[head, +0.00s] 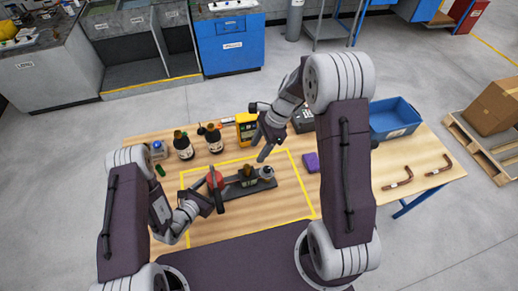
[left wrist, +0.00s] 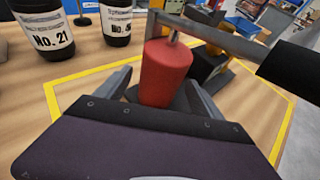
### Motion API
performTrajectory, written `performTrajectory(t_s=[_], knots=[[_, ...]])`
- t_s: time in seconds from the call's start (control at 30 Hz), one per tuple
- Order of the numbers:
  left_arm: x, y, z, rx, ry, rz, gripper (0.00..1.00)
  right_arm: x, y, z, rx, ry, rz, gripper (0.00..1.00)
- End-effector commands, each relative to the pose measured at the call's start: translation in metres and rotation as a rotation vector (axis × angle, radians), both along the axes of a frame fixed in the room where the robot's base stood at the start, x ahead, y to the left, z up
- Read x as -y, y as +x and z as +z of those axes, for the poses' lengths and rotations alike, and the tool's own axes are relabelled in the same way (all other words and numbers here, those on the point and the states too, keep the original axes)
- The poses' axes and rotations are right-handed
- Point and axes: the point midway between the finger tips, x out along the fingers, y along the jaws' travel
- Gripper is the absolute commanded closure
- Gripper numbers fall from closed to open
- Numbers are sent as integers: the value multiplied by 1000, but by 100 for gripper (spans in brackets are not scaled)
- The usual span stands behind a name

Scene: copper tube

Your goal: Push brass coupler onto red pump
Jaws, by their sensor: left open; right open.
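The red pump (head: 214,179) stands upright at the left end of a dark base (head: 234,190) on the table. In the left wrist view the red pump (left wrist: 166,72) is between the fingers of my left gripper (left wrist: 157,86). That gripper (head: 211,197) is open around the pump's near side; contact cannot be told. A grey bar with a black grip (left wrist: 292,70) crosses above the pump. The brass coupler (head: 247,171) appears as a small brownish piece on the base, right of the pump. My right gripper (head: 261,151) is open and empty above and behind the base's right part.
A grey round part (head: 266,172) is at the base's right end. Dark bottles (head: 183,146) and a yellow meter (head: 247,128) stand behind. The yellow-taped area's front is mostly clear.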

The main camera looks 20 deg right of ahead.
Motion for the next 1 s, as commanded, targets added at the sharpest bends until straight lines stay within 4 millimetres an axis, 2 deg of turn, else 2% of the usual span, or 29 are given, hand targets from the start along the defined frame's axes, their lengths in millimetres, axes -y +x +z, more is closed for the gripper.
performTrajectory(t_s=[0.2,0.4,1.0], knots=[[-30,-29,15,-2,-1,10,23,0,0,-11,0,0,0,48],[-43,-46,25,-2,0,5,23,0,0,-15,0,0,0,48],[-44,-48,27,0,0,1,23,0,0,-15,0,0,0,48]])
